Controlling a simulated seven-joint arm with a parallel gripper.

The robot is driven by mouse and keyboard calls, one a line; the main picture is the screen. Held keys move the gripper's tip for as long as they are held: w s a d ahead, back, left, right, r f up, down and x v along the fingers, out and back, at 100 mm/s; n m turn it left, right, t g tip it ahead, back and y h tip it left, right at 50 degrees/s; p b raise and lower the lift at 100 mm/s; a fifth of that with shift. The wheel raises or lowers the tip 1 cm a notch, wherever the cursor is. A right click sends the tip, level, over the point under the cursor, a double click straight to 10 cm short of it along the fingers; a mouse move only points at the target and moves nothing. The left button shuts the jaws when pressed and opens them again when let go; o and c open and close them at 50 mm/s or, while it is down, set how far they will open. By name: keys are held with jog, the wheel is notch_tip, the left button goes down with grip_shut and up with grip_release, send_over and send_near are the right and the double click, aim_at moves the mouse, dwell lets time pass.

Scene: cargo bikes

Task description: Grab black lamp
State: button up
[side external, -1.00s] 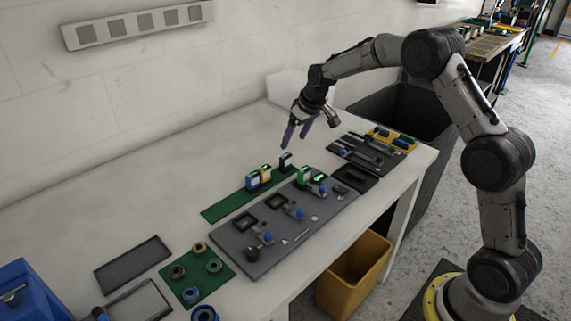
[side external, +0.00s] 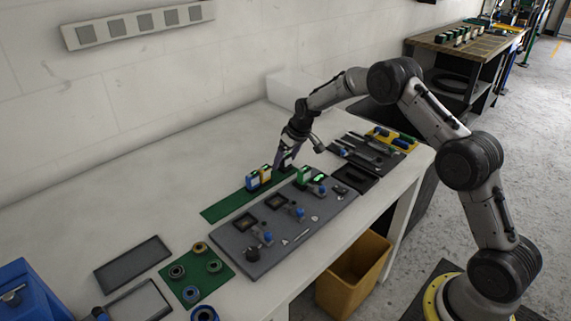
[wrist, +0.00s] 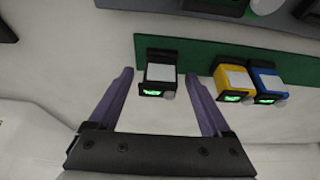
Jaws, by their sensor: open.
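The black lamp (wrist: 160,75) is a small black block with a pale top and a green-lit face. In the wrist view it stands on the green strip between my gripper's two purple fingers. My gripper (wrist: 165,95) is open, with a gap on each side of the lamp. In the side external view my gripper (side external: 284,163) is low over the right end of the green strip (side external: 222,208) and hides the black lamp. A yellow lamp (wrist: 234,82) and a blue lamp (wrist: 267,83) stand to the right of the black one in the wrist view.
A grey board (side external: 230,245) with switches and a green-and-white block (side external: 304,175) lies in front of the strip. A tool tray (side external: 370,150) is to the right. The table behind the strip is clear. A yellow bin (side external: 352,275) stands below the table's front edge.

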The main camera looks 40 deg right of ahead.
grip_shut()
dwell(0.3)
jog(key=shift+r, duration=0.1)
